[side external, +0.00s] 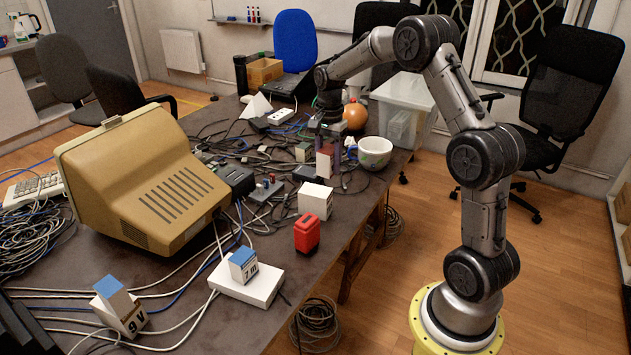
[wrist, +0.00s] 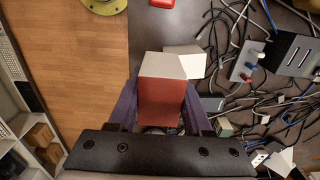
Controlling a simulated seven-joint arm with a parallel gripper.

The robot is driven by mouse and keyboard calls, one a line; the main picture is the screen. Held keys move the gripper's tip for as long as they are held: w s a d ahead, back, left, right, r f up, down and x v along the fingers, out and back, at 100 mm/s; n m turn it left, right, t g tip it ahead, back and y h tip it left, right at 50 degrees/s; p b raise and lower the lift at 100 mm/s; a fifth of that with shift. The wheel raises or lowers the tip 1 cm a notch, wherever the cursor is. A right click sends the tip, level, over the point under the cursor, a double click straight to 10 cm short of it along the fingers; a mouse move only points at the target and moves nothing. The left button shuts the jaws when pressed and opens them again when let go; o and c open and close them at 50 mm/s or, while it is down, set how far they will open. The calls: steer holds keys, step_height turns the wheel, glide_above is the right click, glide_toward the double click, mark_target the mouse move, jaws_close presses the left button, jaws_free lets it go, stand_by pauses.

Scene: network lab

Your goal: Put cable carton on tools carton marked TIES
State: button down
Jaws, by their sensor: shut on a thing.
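My gripper (wrist: 160,112) is shut on a red-and-white carton (wrist: 161,101), with a purple finger on each side of it. In the side external view my gripper (side external: 330,150) holds this carton (side external: 323,166) upright near the table's right side; whether it touches anything below is unclear. I can read no lettering on it. A white carton (side external: 315,201) stands on the table just in front of it, partly hidden behind the held carton in the wrist view (wrist: 196,62). Its marking is not readable, and I cannot make out TIES anywhere.
A red device (side external: 307,234) stands in front of the white carton. A white cup (side external: 375,153) is right of my gripper. A blue-topped carton marked 7 m (side external: 243,265) sits on a white box; another is marked 9V (side external: 122,310). Cables clutter the table; the beige monitor (side external: 150,185) is left.

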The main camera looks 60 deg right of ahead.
glide_above(316, 190)
step_height(316, 190, down, 6)
steer(key=shift+a+f, duration=0.1)
steer(key=shift+f, duration=0.05)
steer(key=shift+w+f, duration=0.1)
steer(key=shift+f, duration=1.55)
steer(key=shift+c, duration=1.6)
jaws_free()
steer(key=shift+f, duration=0.15)
